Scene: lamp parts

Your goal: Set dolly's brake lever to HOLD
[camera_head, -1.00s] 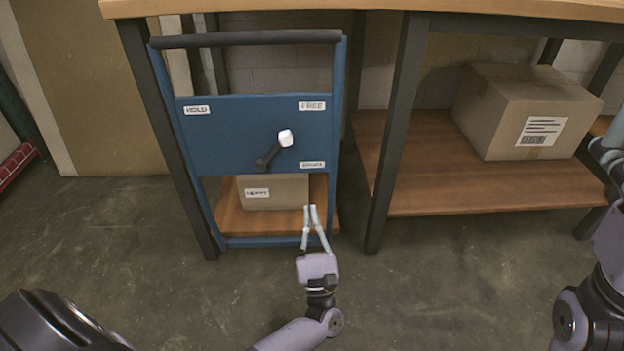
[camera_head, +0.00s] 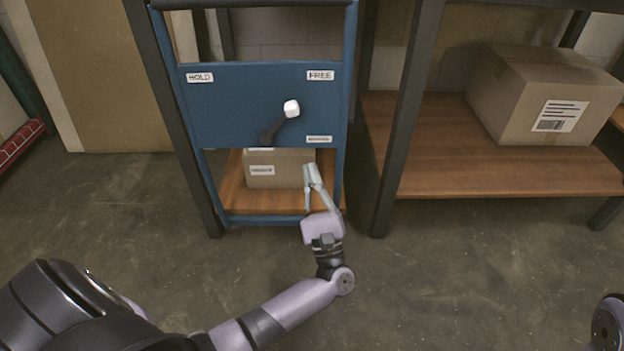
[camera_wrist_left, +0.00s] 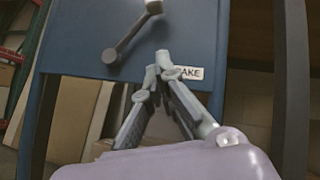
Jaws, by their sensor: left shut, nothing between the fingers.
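The blue dolly (camera_head: 230,100) stands under the workbench. Its panel carries a HOLD label (camera_head: 200,77) at upper left, a FREE label (camera_head: 320,75) at upper right and a BRAKE label (camera_head: 319,139) at lower right. The dark brake lever (camera_head: 278,126) with a white knob (camera_head: 291,109) tilts up to the right, toward FREE. My left gripper (camera_head: 309,168) is shut and empty, below the lever and in front of the dolly's lower opening. In the left wrist view the lever (camera_wrist_left: 130,36) is above and left of the fingertips (camera_wrist_left: 158,64), apart from them. My right gripper is out of view.
A carton (camera_head: 277,168) sits on the dolly's wooden deck (camera_head: 240,199). Dark table legs (camera_head: 402,120) flank the dolly. A larger carton (camera_head: 545,95) rests on the lower shelf (camera_head: 440,165) at right. The concrete floor in front is clear.

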